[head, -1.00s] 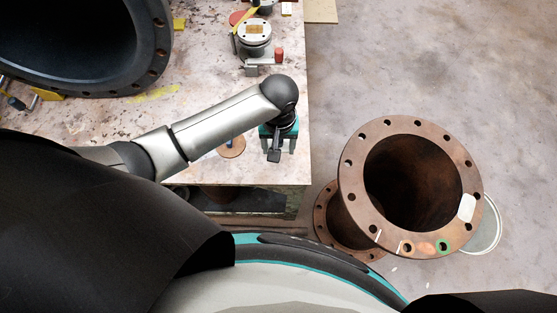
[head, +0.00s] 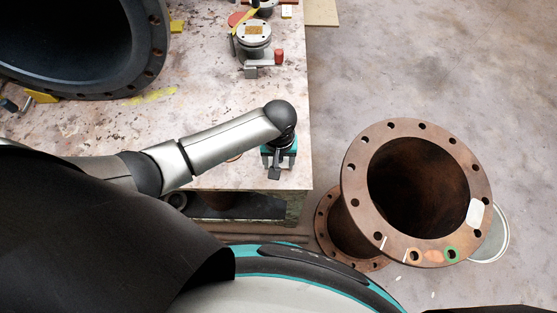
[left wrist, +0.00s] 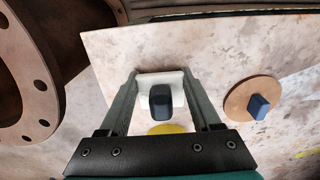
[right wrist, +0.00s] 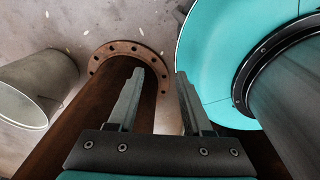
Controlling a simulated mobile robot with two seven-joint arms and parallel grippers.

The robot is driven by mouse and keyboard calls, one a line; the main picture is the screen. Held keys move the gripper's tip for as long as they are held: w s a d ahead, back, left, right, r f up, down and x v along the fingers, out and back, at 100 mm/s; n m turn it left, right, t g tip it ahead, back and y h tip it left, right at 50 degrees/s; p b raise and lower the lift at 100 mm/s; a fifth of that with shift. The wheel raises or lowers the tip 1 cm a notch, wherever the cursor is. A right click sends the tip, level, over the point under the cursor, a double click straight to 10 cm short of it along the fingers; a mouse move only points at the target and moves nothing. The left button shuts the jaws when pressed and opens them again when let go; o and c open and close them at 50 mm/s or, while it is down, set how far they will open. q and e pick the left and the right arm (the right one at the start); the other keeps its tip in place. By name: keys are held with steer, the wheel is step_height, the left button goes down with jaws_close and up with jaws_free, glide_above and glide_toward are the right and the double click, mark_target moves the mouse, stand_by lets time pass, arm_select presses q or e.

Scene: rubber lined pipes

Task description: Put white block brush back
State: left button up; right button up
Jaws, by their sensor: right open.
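The white block brush (left wrist: 146,78), a white block with a dark blue handle (left wrist: 160,102), lies on the table near its edge in the left wrist view. My left gripper (left wrist: 160,80) is open, with one finger on each side of the block. I cannot tell whether the fingers touch it. In the head view my left gripper (head: 278,168) points down at the table's near right corner and hides the brush. My right gripper (right wrist: 160,78) is open and empty, off the table near a rusty pipe. It does not show in the head view.
A round wooden disc with a blue handle (left wrist: 240,100) and a yellow piece (left wrist: 168,128) lie close by on the table (head: 215,110). A rusty flanged pipe (head: 362,158) stands on the floor at right. A large black pipe (head: 150,50) lies at the back left.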

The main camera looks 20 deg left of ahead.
arm_select(q)
steer(key=o, duration=0.5)
steer(key=shift+c, duration=0.2)
arm_select(e)
steer(key=shift+w+a, duration=0.1)
steer(key=shift+a, duration=0.05)
steer(key=shift+a, duration=0.1)
arm_select(q)
steer(key=shift+r, duration=0.15)
step_height(320, 180, up, 12)
steer(key=p, duration=0.5)
steer(key=shift+f, duration=0.2)
steer(key=shift+r, duration=0.25)
arm_select(e)
steer(key=r, duration=0.1)
steer(key=s+r, duration=0.1)
steer(key=r, duration=0.1)
steer(key=a+r, duration=0.1)
steer(key=r, duration=0.1)
steer(key=shift+s, duration=0.15)
